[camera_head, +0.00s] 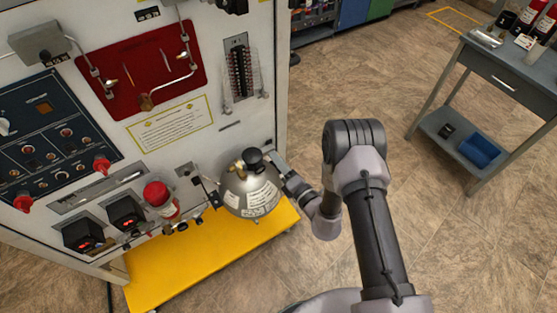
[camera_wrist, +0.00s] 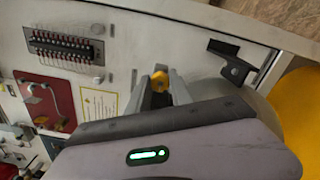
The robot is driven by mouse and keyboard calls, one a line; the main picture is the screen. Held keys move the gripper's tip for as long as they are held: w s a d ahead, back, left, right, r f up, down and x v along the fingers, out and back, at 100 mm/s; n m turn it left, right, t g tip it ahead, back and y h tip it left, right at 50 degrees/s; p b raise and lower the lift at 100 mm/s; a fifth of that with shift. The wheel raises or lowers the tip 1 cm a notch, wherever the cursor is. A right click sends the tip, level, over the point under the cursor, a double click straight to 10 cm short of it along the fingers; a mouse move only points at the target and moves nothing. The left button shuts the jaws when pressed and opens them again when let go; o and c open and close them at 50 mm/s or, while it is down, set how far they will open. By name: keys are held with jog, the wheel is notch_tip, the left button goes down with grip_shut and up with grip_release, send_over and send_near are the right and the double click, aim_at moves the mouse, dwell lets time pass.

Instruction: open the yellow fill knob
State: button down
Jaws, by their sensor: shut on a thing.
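The yellow fill knob (camera_wrist: 159,79) shows in the wrist view between the two fingertips of my gripper (camera_wrist: 160,88), in front of the white panel. The fingers are closed on it from both sides. In the head view my gripper (camera_head: 277,163) reaches from the right to the panel's right edge, just beside the top of a round silver bottle (camera_head: 250,195). The knob cannot be made out there. How far the knob is turned cannot be told.
The bottle has a black cap (camera_head: 253,157) and stands over a yellow platform (camera_head: 165,268). The white panel (camera_head: 215,135) carries a red plate (camera_head: 130,65) and a dark control panel (camera_head: 50,135). A grey table (camera_head: 510,75) stands at the right, with open floor between.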

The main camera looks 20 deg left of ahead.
jog(key=n, duration=0.4)
jog(key=shift+n, duration=0.3)
jog(key=n, duration=0.3)
jog(key=shift+n+b, duration=0.35)
jog(key=shift+n, duration=0.05)
jog(key=n, duration=0.4)
jog(key=shift+b, duration=0.3)
jog(key=shift+s+n, duration=0.1)
jog(key=shift+n, duration=1.6)
jog(key=shift+b, duration=0.3)
jog(key=c, duration=1.4)
grip_release()
jog(key=shift+c, duration=0.2)
